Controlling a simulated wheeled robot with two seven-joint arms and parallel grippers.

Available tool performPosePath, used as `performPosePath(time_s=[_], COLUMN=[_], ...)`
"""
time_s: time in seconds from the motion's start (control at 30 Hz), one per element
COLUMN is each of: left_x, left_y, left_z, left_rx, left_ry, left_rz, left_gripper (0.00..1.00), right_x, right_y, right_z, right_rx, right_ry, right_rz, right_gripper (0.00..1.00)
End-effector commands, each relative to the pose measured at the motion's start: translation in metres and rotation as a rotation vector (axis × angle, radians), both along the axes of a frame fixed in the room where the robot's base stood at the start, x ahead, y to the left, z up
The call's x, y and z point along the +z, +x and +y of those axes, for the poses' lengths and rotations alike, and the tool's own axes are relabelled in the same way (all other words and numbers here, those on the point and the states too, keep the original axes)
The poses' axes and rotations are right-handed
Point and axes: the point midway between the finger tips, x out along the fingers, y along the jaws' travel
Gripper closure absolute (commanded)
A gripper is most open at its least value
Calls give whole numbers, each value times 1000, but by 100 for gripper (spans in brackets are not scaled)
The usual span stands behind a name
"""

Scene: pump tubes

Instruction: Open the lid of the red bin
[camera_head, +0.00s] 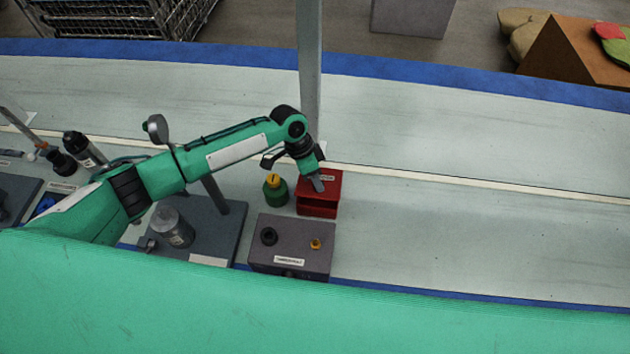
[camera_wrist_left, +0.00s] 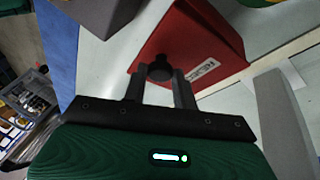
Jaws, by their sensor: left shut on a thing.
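The red bin (camera_head: 318,209) stands on the pale bench, near the middle of the head view. A white label shows on its upper face. My left gripper (camera_head: 318,184) reaches down onto the top of the bin from the left. In the left wrist view the red bin (camera_wrist_left: 196,35) fills the upper middle, and my left gripper (camera_wrist_left: 160,82) is shut on a black knob (camera_wrist_left: 159,70) at the bin's edge. The lid looks down on the bin, but the gripper covers part of it, so I cannot tell for certain. My right gripper is out of view.
A green bottle with a yellow cap (camera_head: 275,190) stands close left of the bin. A grey box with knobs (camera_head: 291,256) is just in front of it. A grey post (camera_head: 309,75) rises behind. The bench to the right is clear.

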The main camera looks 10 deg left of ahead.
Motion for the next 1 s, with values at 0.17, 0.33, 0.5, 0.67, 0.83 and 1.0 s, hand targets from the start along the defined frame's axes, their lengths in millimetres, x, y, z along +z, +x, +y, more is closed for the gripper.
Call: performPosePath(time_s=[0.17,0.33,0.5,0.67,0.83,1.0], left_x=[11,17,21,22,23,23], left_y=[12,20,25,27,28,28], left_z=[-2,-1,-1,0,0,0], left_rx=[0,0,-1,0,-1,-1], left_ry=[-3,-2,-1,-1,-1,0], left_rz=[123,213,269,291,296,295], left_gripper=[100,100,100,100,100,100], right_x=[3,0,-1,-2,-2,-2], right_y=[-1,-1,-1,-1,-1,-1], right_z=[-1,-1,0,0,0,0], right_rx=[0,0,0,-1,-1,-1], right_ry=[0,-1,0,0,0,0], right_rz=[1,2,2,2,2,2], right_gripper=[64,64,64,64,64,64])
